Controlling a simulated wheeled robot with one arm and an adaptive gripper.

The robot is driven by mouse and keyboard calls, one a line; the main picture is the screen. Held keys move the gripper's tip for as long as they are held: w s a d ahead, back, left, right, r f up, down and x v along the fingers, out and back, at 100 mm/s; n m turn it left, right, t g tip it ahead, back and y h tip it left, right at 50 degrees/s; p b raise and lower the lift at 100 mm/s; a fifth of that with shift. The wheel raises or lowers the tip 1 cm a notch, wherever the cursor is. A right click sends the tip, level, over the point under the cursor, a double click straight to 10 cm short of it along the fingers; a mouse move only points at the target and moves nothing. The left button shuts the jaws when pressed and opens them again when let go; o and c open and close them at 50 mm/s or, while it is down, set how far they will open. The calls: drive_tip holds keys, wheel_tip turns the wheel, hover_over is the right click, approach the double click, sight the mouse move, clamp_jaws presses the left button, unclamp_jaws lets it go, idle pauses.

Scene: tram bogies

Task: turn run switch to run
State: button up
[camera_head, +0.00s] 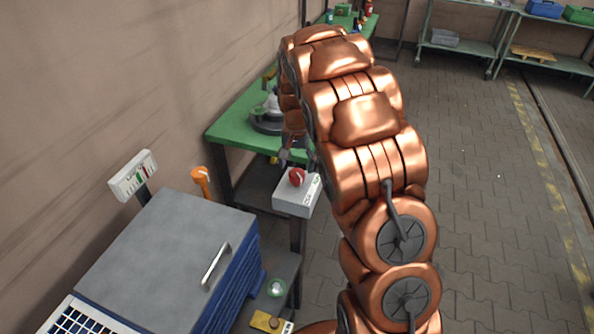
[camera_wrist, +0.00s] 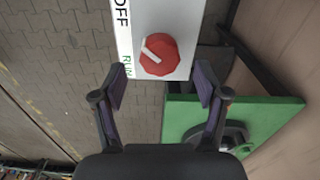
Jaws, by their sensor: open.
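The run switch is a red round knob (camera_wrist: 159,54) with a white pointer line, on a light grey box (camera_wrist: 181,15). The labels OFF and RUN show along one side of the box in the wrist view. The pointer lies slanted, and its exact setting is hard to tell. In the head view the red knob (camera_head: 297,176) sits on top of the grey box (camera_head: 294,202). My gripper (camera_wrist: 162,88) is open, its fingers either side of and short of the knob in the wrist view, with nothing between them.
A green workbench (camera_head: 232,122) with a dark round device (camera_head: 268,124) stands just behind the box. A grey-topped blue cabinet (camera_head: 165,250) stands to the left, near the wall. Paved floor (camera_head: 480,200) is clear on the right.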

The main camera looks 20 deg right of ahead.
sight(296, 173)
drive_tip(key=shift+f+p, duration=0.55)
drive_tip(key=shift+f, duration=1.5)
drive_tip(key=c, duration=1.2)
